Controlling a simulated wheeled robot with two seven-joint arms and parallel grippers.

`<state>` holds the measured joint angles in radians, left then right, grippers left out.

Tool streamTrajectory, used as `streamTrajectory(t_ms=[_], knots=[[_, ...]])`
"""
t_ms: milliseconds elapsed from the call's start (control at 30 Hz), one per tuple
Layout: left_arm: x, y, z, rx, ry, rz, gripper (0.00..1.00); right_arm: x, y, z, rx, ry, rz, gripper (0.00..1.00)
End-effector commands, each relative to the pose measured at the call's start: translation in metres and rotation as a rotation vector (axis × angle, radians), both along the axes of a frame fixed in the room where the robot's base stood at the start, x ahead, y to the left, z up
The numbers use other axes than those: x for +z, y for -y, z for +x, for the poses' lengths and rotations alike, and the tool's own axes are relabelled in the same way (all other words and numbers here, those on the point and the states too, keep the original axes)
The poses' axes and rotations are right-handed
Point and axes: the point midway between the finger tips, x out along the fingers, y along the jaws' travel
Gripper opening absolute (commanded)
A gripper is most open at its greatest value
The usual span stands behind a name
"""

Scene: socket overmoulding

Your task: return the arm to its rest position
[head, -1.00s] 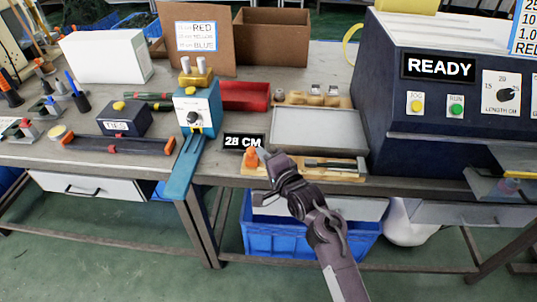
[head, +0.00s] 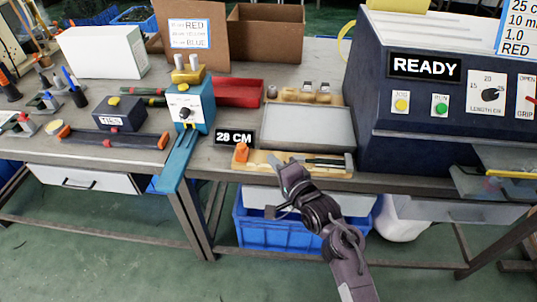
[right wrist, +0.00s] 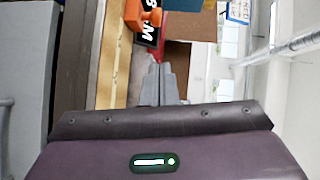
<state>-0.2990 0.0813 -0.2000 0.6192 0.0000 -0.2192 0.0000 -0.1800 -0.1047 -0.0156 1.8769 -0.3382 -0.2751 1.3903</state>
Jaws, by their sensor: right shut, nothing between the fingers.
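My right gripper (head: 279,187) shows in the head view in front of the table's front edge, just below the wooden board (head: 262,165). It is shut and empty. In the right wrist view its closed fingers (right wrist: 161,82) point toward the board and the orange piece (right wrist: 143,14). That orange piece also stands at the left end of the board in the head view (head: 241,152). My left gripper is in neither view.
The dark machine with the READY display (head: 425,67) stands at the right. A grey tray (head: 307,126) and a "28 CM" sign (head: 235,137) are behind the board. A blue device (head: 190,108) stands left. A blue crate (head: 275,232) sits under the table.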

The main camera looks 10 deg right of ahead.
Motion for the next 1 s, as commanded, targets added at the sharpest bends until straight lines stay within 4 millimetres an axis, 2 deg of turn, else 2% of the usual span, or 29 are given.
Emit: streamTrajectory(t_ms=[100, 233, 467, 567, 667, 767, 800, 867, 900, 1000], knots=[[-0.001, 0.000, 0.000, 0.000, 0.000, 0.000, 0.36, 0.001, 0.009, -0.021, -0.002, -0.002, -0.003, 0.00], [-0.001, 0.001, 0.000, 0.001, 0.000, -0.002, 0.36, 0.003, 0.014, -0.036, -0.001, -0.002, -0.002, 0.00], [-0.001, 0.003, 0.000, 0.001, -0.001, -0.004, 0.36, 0.006, 0.017, -0.045, -0.001, 0.000, -0.001, 0.00], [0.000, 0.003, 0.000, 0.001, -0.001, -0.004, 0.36, -0.004, 0.016, -0.045, 0.002, -0.016, -0.019, 0.00], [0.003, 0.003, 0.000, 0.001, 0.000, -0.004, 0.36, -0.040, 0.014, -0.046, 0.012, -0.064, -0.084, 0.00], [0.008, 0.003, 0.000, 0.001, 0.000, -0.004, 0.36, -0.102, 0.011, -0.055, 0.043, -0.146, -0.205, 0.00], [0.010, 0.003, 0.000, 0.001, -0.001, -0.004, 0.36, -0.131, 0.009, -0.063, 0.063, -0.184, -0.265, 0.00], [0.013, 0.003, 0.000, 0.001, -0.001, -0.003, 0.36, -0.176, 0.009, -0.077, 0.098, -0.242, -0.359, 0.00], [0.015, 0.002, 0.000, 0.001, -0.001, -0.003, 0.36, -0.204, 0.009, -0.089, 0.125, -0.278, -0.422, 0.00], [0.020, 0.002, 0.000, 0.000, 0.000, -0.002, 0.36, -0.271, 0.013, -0.126, 0.206, -0.368, -0.577, 0.00]])
